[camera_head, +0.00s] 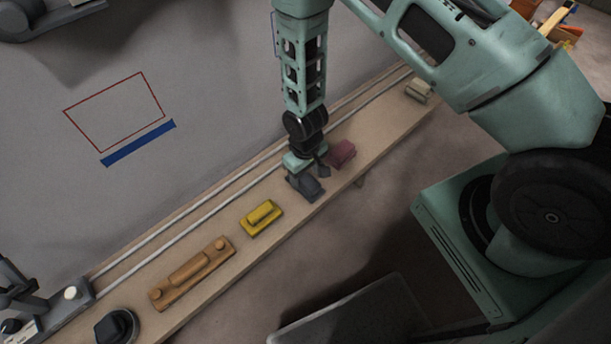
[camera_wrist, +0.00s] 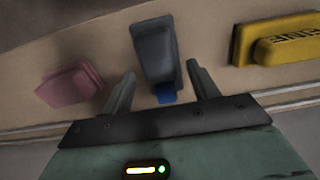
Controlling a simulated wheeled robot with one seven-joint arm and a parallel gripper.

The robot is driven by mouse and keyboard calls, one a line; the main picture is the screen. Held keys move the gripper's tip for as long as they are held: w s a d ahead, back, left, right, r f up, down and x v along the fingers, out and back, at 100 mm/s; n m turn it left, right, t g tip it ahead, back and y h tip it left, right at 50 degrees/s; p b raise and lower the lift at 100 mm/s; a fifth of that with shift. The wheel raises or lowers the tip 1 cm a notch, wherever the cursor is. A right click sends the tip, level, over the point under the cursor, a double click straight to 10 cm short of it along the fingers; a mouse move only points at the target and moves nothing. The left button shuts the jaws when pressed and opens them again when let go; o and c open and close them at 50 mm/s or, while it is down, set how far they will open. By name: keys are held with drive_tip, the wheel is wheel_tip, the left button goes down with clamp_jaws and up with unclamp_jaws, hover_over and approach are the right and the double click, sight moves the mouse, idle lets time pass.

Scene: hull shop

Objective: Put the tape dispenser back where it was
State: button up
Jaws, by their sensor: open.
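A dark grey body with a small blue part, which looks like the tape dispenser (camera_head: 308,191), sits on the long wooden plank. It also shows in the wrist view (camera_wrist: 155,52), with its blue end towards my gripper. My gripper (camera_head: 304,174) is at this object, pointing down. In the wrist view my gripper (camera_wrist: 161,71) is open, with one finger on each side of the near end of the grey object. Gaps show between the fingers and its sides. Whether it touches the plank under the fingers cannot be told.
On the plank, a maroon block (camera_head: 341,154) is close beside the grey object and a yellow block (camera_head: 261,217) is on its other side. An orange-brown tool (camera_head: 191,273) lies further along. A red outline (camera_head: 115,111) and blue strip (camera_head: 138,143) mark the clear grey surface.

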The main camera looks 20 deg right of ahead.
wheel_tip(320, 180, up, 10)
wheel_tip(320, 180, up, 15)
drive_tip(key=n+y, duration=0.1)
drive_tip(key=n, duration=0.1)
hover_over(305, 177)
drive_tip(key=s+a, duration=0.6)
drive_tip(key=s, duration=0.1)
drive_tip(key=s+r+n, duration=0.2)
drive_tip(key=s+r, duration=0.8)
drive_tip(key=s, duration=0.3)
drive_tip(key=shift+a, duration=0.1)
drive_tip(key=shift+r, duration=0.35)
drive_tip(key=shift+c, duration=0.3)
